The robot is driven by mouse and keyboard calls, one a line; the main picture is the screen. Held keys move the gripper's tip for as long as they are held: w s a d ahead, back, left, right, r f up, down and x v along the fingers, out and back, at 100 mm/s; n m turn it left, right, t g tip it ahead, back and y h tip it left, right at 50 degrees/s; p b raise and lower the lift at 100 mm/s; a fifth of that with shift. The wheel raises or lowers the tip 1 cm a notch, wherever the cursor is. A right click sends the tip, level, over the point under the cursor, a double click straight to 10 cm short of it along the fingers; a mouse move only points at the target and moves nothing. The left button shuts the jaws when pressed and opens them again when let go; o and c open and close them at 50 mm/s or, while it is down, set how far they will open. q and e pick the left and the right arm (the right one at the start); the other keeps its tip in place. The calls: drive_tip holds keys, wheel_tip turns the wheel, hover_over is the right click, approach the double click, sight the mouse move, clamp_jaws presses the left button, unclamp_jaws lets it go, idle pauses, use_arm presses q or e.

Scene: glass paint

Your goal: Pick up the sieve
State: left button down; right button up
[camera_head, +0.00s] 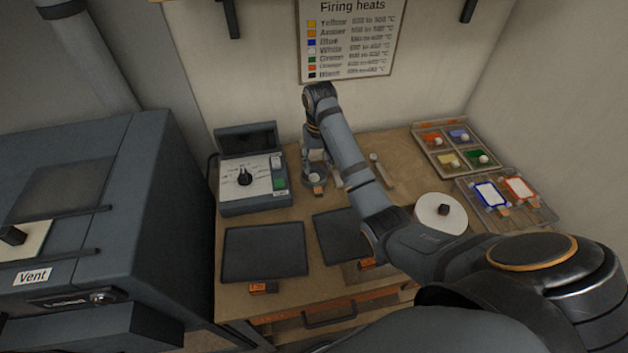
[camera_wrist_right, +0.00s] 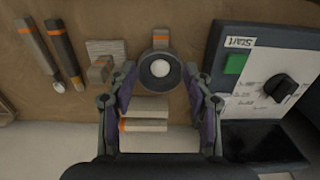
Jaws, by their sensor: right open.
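The sieve (camera_wrist_right: 148,78) is a small round dark-rimmed bowl with a pale round middle and a short wooden handle with an orange band. In the right wrist view it lies between the two fingers of my right gripper (camera_wrist_right: 160,75). The fingers stand apart on either side of its bowl, and I see gaps between them and the rim. In the head view my right gripper (camera_head: 316,160) points down over the sieve (camera_head: 317,180), beside the control box, and partly hides it. My left gripper is not in view.
The grey control box (camera_head: 250,205) with a dial and green button stands close beside the sieve. Wooden blocks (camera_wrist_right: 145,107) and brush-like tools (camera_wrist_right: 63,50) lie nearby. Dark mats (camera_head: 263,252), a white disc (camera_head: 440,225), paint tray (camera_head: 430,137) and kiln (camera_head: 150,220) stand around.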

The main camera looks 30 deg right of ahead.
drive_tip(key=b, duration=0.3)
hover_over(317, 187)
wheel_tip(317, 187, down, 4)
drive_tip(key=shift+d+f, duration=0.1)
drive_tip(key=shift+w+f+b, duration=0.1)
drive_tip(key=shift+f+b, duration=0.45)
drive_tip(key=shift+f, duration=0.05)
drive_tip(key=shift+r, duration=0.1)
drive_tip(key=shift+f, duration=0.3)
drive_tip(key=shift+s+f+b, duration=0.2)
drive_tip(key=shift+f+b, duration=0.85)
drive_tip(key=shift+f, duration=0.15)
wheel_tip(317, 187, down, 2)
drive_tip(key=shift+w+p, duration=0.1)
drive_tip(key=shift+p, duration=0.35)
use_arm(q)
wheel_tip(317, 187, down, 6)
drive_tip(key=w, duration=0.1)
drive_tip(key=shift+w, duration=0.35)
use_arm(e)
clamp_jaws()
